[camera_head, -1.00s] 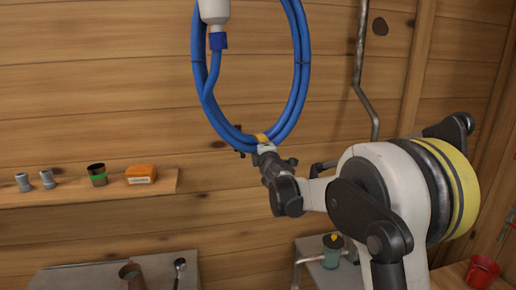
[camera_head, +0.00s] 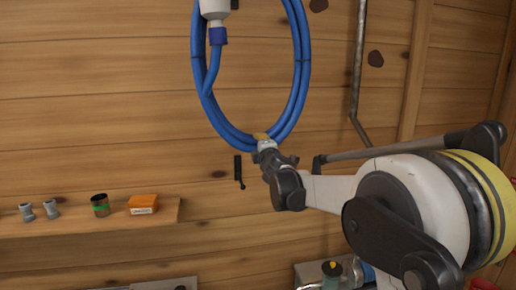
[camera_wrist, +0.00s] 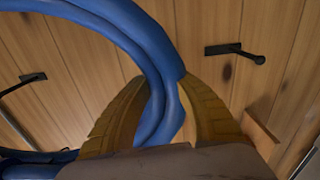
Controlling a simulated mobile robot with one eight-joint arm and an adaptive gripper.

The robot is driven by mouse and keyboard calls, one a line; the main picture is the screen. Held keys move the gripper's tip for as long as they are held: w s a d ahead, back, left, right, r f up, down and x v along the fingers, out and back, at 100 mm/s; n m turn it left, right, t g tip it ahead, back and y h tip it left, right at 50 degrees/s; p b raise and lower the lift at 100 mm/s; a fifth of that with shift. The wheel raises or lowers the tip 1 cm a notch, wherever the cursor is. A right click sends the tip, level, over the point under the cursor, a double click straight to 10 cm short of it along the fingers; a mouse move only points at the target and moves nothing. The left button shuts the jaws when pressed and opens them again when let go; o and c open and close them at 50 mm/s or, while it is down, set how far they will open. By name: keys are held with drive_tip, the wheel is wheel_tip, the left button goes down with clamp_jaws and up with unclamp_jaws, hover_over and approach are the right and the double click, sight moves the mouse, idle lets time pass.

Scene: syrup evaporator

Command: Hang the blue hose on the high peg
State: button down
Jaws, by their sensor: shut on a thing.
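The blue hose (camera_head: 303,75) is a coil that hangs upright in front of the wall, with a white and blue end fitting (camera_head: 216,20) at its upper left. My gripper (camera_head: 264,143) is shut on the bottom of the coil. In the wrist view the yellow fingers (camera_wrist: 165,118) close around the hose strands (camera_wrist: 155,60). A black peg (camera_head: 239,170) is on the wall below and left of my gripper; it also shows in the wrist view (camera_wrist: 225,49). A second black peg (camera_wrist: 33,77) shows at the left of the wrist view, apparently the higher one. The coil is apart from both visible pegs.
A wooden shelf (camera_head: 120,218) at lower left holds grey fittings (camera_head: 38,211), a dark cup with a green band (camera_head: 100,205) and an orange box (camera_head: 143,204). A metal pipe (camera_head: 358,70) runs down the wall right of the coil. The wall between is clear.

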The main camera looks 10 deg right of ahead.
drive_tip(key=shift+r, duration=0.35)
drive_tip(key=shift+f, duration=0.1)
drive_tip(key=w, duration=0.6)
idle(0.5)
drive_tip(key=shift+w, duration=0.1)
